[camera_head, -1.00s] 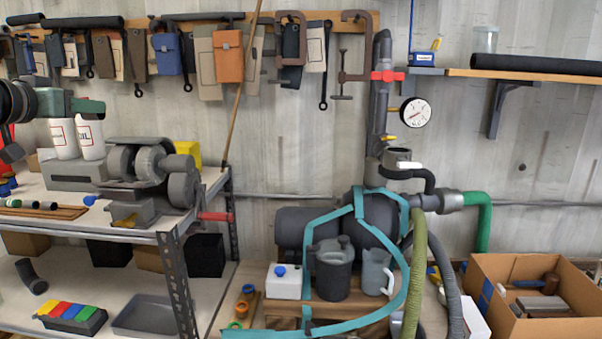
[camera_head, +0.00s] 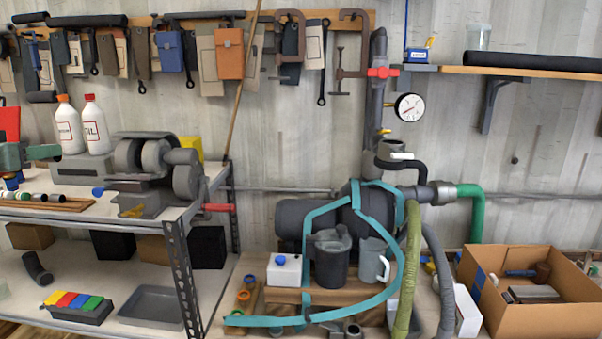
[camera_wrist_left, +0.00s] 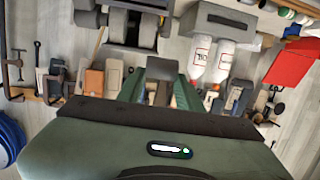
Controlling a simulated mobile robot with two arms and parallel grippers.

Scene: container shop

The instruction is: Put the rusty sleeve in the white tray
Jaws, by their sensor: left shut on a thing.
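My left gripper (camera_head: 42,152) shows only partly, with a green part at the left edge of the head view, above the upper shelf. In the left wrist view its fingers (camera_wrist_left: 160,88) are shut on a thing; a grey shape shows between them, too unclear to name. I cannot make out the rusty sleeve for certain. Several short sleeves (camera_head: 40,197) in dark and light colours lie in a row on a brown board on the upper shelf. I cannot make out a white tray; a grey tray (camera_head: 152,304) stands on the lower shelf. My right gripper is not in view.
Two white bottles (camera_head: 96,124) stand on a grey block behind the sleeves. A bench grinder (camera_head: 150,160) stands to their right. A box of coloured blocks (camera_head: 76,306) is beside the grey tray. A cardboard box (camera_head: 540,320) is at the far right.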

